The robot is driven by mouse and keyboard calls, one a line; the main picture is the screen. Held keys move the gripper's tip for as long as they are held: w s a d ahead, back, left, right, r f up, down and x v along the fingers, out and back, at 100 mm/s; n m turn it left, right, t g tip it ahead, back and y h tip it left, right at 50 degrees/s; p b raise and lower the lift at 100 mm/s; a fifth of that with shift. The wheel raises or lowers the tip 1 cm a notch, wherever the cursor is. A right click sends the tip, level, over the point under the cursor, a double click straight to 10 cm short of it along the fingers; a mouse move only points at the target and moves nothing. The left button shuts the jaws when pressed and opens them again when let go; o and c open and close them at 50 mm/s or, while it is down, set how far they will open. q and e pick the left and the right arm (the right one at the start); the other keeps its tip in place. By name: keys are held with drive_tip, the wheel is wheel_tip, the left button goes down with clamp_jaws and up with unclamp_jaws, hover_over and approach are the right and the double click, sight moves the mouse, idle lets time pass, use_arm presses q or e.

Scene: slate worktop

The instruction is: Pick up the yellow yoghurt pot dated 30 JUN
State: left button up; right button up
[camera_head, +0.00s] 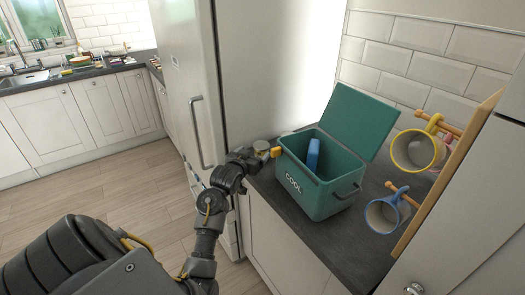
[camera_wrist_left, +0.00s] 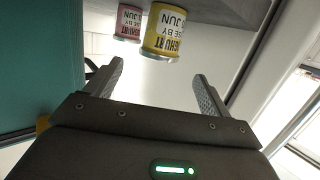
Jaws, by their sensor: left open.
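A yellow yoghurt pot (camera_wrist_left: 163,30) shows in the left wrist view, upside down in the picture. Its label shows "JUN"; I cannot read the day. A pink pot (camera_wrist_left: 128,22) with a similar label stands beside it. My left gripper (camera_wrist_left: 158,72) is open and empty, and the yellow pot is beyond its fingertips, not between them. In the head view my left gripper (camera_head: 258,155) is at the worktop's edge, left of the cool box, and largely hides the pots. My right gripper is not in view.
A green cool box (camera_head: 314,196) with its lid (camera_head: 358,118) open holds a blue item (camera_head: 313,154). A yellow-rimmed mug (camera_head: 413,152) and a blue-rimmed mug (camera_head: 383,217) hang on a wooden rack (camera_head: 449,175) at right. A tall fridge (camera_head: 187,80) stands behind my gripper.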

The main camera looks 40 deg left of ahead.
sight(260, 146)
use_arm(q)
drive_tip(key=x, duration=0.3)
drive_tip(key=shift+d, duration=0.1)
drive_tip(key=shift+w+f, duration=0.1)
drive_tip(key=shift+w, duration=0.05)
drive_tip(key=x, duration=0.1)
drive_tip(key=p+x, duration=0.1)
drive_tip(key=x, duration=0.1)
drive_tip(key=p+x, duration=0.1)
drive_tip(key=shift+w+r, duration=0.25)
drive_tip(key=shift+w+a+f, duration=0.1)
drive_tip(key=shift+w+a, duration=0.15)
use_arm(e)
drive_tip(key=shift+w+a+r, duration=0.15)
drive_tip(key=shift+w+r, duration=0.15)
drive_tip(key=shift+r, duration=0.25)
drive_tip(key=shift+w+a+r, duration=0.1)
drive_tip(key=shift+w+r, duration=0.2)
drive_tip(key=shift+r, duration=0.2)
use_arm(q)
drive_tip(key=c, duration=1.1)
